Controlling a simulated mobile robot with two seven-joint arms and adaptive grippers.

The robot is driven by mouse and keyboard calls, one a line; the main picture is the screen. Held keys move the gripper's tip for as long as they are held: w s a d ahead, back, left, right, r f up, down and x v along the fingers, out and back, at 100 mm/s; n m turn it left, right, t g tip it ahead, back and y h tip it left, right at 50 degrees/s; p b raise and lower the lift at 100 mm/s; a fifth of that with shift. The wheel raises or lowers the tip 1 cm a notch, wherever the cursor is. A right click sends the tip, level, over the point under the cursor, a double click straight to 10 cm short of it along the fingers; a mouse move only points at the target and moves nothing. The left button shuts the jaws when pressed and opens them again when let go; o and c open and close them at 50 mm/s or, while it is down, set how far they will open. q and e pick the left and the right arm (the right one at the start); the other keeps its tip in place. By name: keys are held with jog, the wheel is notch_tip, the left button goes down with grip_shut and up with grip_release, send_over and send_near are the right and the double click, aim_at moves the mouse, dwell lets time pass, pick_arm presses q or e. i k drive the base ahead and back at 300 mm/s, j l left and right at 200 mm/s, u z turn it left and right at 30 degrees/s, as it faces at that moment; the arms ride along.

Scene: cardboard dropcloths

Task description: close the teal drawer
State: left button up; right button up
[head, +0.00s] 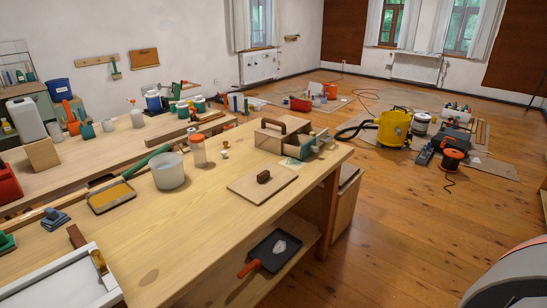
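On the near wooden workbench, towards its far right corner, stands a small box (268,138) with a brown handle on top. A teal part (304,147) shows at its right side and sticks out from it, as a pulled-out drawer would. It is too small to tell how far it is out or what lies in it. A pale greenish flat piece (291,163) lies just in front of it. Neither of my grippers is in view.
A wooden board (262,184) with a dark knob lies in front of the box. A black pan (273,250) lies on the lower shelf. Open wooden floor (420,230) lies right of the bench.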

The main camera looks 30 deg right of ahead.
aim_at(295, 145)
jog(key=z, duration=1.05)
